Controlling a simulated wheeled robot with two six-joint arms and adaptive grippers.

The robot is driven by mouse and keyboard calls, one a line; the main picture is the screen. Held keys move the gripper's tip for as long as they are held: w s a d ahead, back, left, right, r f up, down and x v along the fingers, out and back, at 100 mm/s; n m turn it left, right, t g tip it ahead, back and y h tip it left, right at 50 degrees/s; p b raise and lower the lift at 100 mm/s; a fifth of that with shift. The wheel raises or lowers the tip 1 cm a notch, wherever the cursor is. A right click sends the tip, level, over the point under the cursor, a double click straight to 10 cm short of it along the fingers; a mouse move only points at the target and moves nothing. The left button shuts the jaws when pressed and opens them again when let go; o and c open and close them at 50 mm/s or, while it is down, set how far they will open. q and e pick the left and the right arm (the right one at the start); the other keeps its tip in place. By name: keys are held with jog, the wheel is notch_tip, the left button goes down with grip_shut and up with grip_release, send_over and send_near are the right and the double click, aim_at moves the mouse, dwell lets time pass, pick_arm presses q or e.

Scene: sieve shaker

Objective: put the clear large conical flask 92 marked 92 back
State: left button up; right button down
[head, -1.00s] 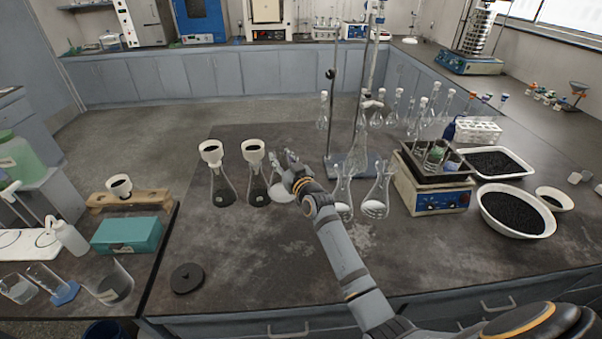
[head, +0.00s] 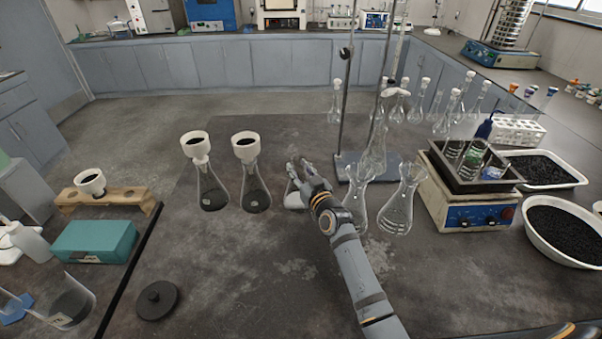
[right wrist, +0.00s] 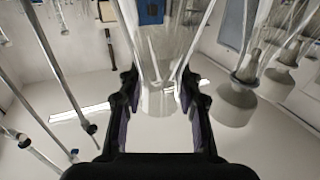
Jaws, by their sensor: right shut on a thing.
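My right gripper (head: 303,168) is shut on a clear conical flask (head: 293,200), which stands among the other flasks on the dark bench. The gripper and my arm hide part of it. In the right wrist view the clear glass (right wrist: 160,65) lies between the two dark fingers (right wrist: 158,95). I cannot read a mark on it. To its left stand two conical flasks with dark contents and white funnels, one nearer (head: 256,190) and one at far left (head: 212,188). To its right stand two empty-looking clear flasks (head: 402,208) (head: 359,208). My left gripper is not in view.
A retort stand (head: 342,110) rises behind the right flasks. A balance-like device with a tray (head: 470,210) and bowls of dark grains (head: 568,236) stand at right. A black disc (head: 157,299) lies front left. The front middle of the bench is clear.

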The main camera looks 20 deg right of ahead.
jog(key=shift+s+a, duration=0.1)
jog(key=c, duration=1.2)
grip_release()
jog(key=shift+s+r, duration=0.1)
jog(key=shift+s, duration=0.1)
jog(key=shift+o, duration=1.4)
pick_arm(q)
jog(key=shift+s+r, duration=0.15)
pick_arm(e)
jog(key=s+d, duration=0.1)
jog(key=s, duration=1.1)
jog(key=shift+d, duration=0.15)
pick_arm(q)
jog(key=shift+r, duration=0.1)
pick_arm(e)
jog(key=shift+r, duration=0.15)
